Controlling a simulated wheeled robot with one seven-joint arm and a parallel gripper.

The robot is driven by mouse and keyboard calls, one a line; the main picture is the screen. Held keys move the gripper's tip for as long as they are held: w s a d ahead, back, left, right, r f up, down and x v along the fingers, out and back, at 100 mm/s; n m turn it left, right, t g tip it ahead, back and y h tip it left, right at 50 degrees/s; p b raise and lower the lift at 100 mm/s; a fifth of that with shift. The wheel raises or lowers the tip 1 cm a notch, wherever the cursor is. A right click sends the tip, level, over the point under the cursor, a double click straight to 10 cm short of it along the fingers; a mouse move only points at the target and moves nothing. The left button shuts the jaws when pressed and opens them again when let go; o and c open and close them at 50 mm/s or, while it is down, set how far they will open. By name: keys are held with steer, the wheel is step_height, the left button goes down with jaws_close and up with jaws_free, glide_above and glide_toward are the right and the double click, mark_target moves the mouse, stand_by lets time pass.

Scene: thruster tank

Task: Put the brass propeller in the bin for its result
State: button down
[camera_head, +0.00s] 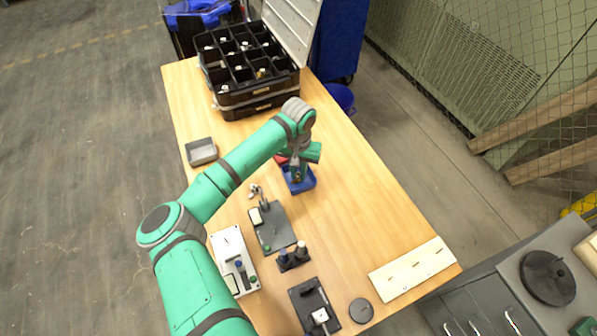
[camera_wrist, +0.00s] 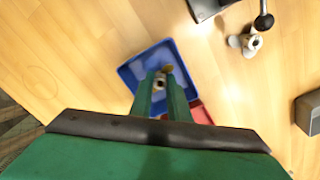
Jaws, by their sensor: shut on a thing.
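The brass propeller (camera_wrist: 167,69) shows in the wrist view between the tips of my gripper (camera_wrist: 160,88), which is shut on it. Only a small part of it shows; the fingers hide the rest. It is over the blue bin (camera_wrist: 127,76); I cannot tell its height above the bin floor. In the head view my gripper (camera_head: 297,174) points down over the blue bin (camera_head: 307,186). A red bin (camera_wrist: 201,114) is beside the blue bin, partly hidden by my gripper. A grey bin (camera_head: 201,152) stands apart at the table's left side.
A grey propeller (camera_wrist: 246,41) lies near a dark fixture (camera_head: 270,229). A compartment case (camera_head: 250,97) with its lid open stands at the far end. A white device (camera_head: 229,252), a small holder (camera_head: 293,258) and a pale slotted board (camera_head: 411,270) are nearer. The table's right middle is clear.

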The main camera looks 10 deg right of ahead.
steer(key=shift+f, duration=0.15)
steer(key=c, duration=1.7)
jaws_free()
step_height(320, 180, up, 12)
steer(key=shift+s+d+r, duration=0.1)
steer(key=shift+r, duration=0.1)
